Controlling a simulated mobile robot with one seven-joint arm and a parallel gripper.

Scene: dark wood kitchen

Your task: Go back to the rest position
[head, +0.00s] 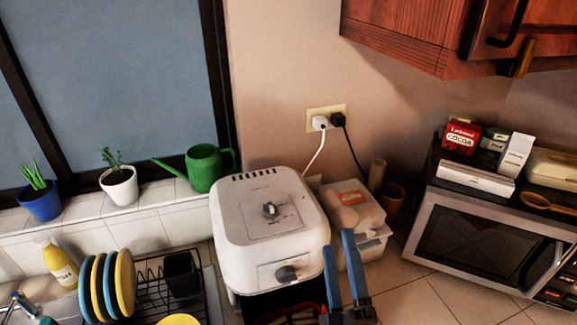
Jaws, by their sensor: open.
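My gripper (339,245) is at the bottom centre, with two blue fingers pointing up in the picture. The fingers are apart and nothing shows between them. It is at the lower right of a white air fryer (250,215), which stands upright on the counter. A dark opening or drawer with red in it shows below the fryer's front. It is cut off by the picture's bottom edge, so I cannot tell what it holds. Whether my gripper touches the fryer is not clear.
A white box-like container (358,205) stands behind my fingers. A microwave (487,240) with boxes on top is at right, below a wooden cabinet (430,35). A dish rack (150,278) with plates is at lower left. Tiled counter (415,295) is clear before the microwave.

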